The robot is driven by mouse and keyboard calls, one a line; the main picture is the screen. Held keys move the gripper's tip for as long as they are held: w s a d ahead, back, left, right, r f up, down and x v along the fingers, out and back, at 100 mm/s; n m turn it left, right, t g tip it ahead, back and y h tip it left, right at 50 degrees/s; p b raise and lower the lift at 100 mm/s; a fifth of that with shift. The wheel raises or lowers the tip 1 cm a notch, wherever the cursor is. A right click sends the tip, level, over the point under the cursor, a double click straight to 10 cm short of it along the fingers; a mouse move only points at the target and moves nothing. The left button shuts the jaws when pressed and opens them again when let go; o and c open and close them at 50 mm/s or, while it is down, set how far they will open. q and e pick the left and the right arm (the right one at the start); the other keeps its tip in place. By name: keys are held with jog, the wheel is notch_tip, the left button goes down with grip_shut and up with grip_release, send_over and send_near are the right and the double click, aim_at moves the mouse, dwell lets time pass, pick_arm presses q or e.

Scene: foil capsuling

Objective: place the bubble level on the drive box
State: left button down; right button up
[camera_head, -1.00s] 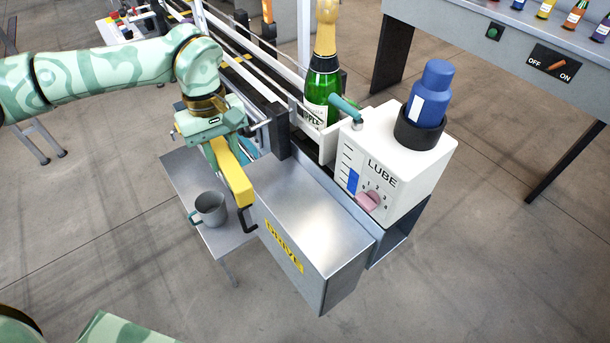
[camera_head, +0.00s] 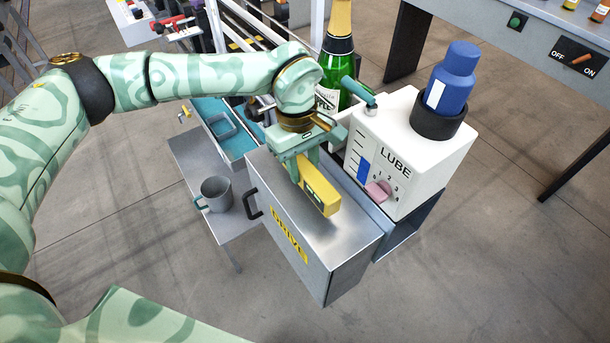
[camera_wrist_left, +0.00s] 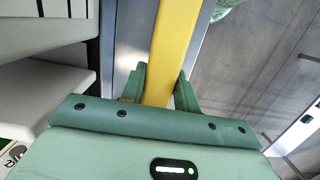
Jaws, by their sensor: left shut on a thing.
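The yellow bubble level (camera_head: 322,194) is a long bar held in my left gripper (camera_head: 306,170). The gripper is shut on it, and the level extends out toward the front of the box. The drive box (camera_head: 330,243) is a grey metal box with a yellow DRIVE label and a dark side handle. The level is over the top of the box; I cannot tell whether it touches. In the left wrist view the level (camera_wrist_left: 173,50) runs between the two green fingers (camera_wrist_left: 160,88). My right gripper is not in view.
The white LUBE unit (camera_head: 395,150) with a blue bottle (camera_head: 453,78) stands just right of the box. A green bottle (camera_head: 334,75) stands behind. A grey mug (camera_head: 216,192) sits on a low side table (camera_head: 200,160) to the left. The front of the box top is bare.

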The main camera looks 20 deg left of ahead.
aim_at(305, 177)
pick_arm(q)
notch_tip(305, 177, down, 4)
jog(key=shift+d+r+b, duration=0.15)
jog(key=shift+r+b, duration=0.05)
jog(key=shift+b, duration=0.1)
jog(key=shift+r, duration=0.1)
jog(key=c, duration=1.1)
grip_release()
jog(key=shift+o, duration=0.2)
jog(key=r, duration=0.4)
jog(key=a+r+p, duration=0.1)
jog(key=r, duration=0.3)
jog(key=w+r+p, duration=0.1)
jog(key=r, duration=0.3)
jog(key=shift+a, duration=0.25)
